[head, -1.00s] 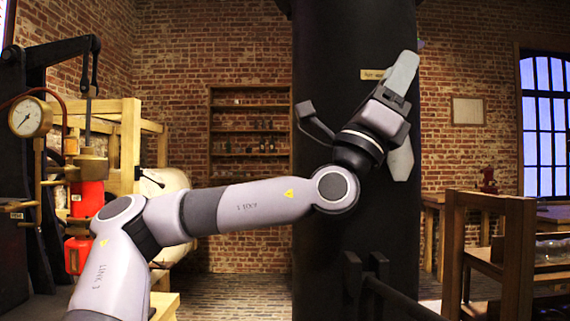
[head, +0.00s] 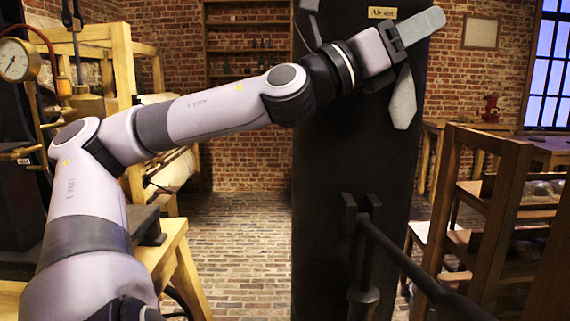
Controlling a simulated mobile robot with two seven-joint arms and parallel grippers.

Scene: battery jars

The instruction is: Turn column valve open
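A thick dark column (head: 335,150) stands in the middle of the head view, with a small "Air-out" plate (head: 382,13) near the top edge. Low on the column is a dark fitting (head: 363,300) with a forked bracket and a long dark bar (head: 415,270) running down to the right; I cannot tell whether this is the valve. My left gripper (head: 422,70) is in front of the column's upper right side, just below the plate. Its two pale fingers are spread wide, with nothing seen between them. My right gripper is not in view.
A wooden frame with a pressure gauge (head: 16,60) stands at the left. Wooden racks (head: 487,200) with glass jars (head: 540,187) stand at the right, close to the bar's end. The brick floor (head: 240,250) left of the column is clear.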

